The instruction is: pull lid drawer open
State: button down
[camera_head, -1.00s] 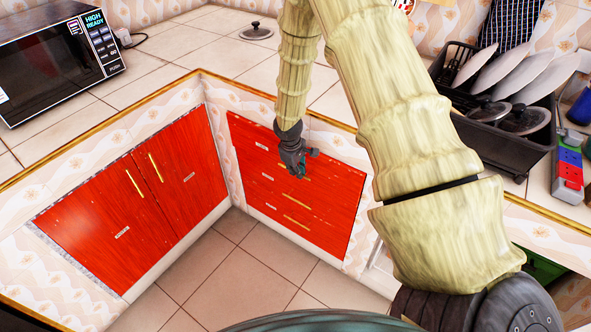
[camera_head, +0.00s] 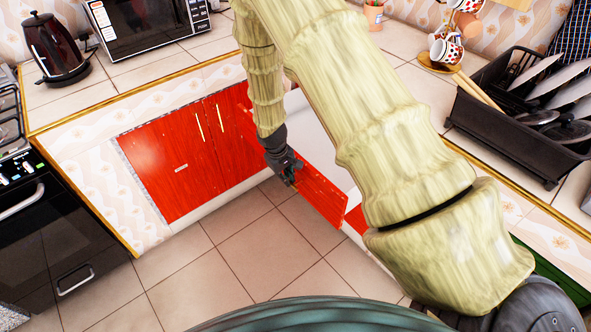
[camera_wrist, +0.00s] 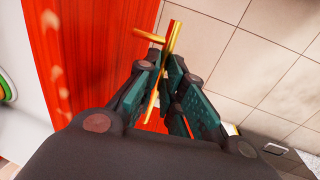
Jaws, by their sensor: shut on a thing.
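The red drawer (camera_head: 325,192) stands pulled out from the cabinet, its pale interior (camera_head: 328,140) showing behind the front, partly hidden by my arm. My gripper (camera_head: 290,175) is at the left part of the drawer front. In the wrist view, my gripper (camera_wrist: 163,66) is shut on the gold handle (camera_wrist: 172,38), with the red drawer front (camera_wrist: 95,45) just to the left. The handle is mostly hidden by my gripper in the head view. A round green-rimmed thing (camera_wrist: 6,88) shows at the left edge of the wrist view, only partly visible.
Red cabinet doors (camera_head: 185,160) are shut left of the drawer. An oven (camera_head: 60,235) stands at the far left. A kettle (camera_head: 55,48), a microwave (camera_head: 145,25) and a black dish rack (camera_head: 520,120) are on the counter. The tiled floor (camera_head: 220,250) before the drawer is clear.

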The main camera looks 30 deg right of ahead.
jog(key=shift+s+a, duration=0.25)
jog(key=shift+a, duration=0.65)
jog(key=shift+s+a, duration=0.2)
jog(key=shift+a, duration=0.7)
jog(key=c, duration=1.5)
grip_release()
jog(key=shift+w, duration=0.1)
jog(key=shift+s+a+r, duration=0.1)
jog(key=shift+a+r, duration=0.3)
jog(key=shift+r, duration=1.55)
jog(key=shift+s+a+r, duration=0.1)
jog(key=shift+a+r, duration=0.25)
jog(key=shift+r, duration=1.6)
jog(key=shift+a+r, duration=0.4)
jog(key=shift+r, duration=1.55)
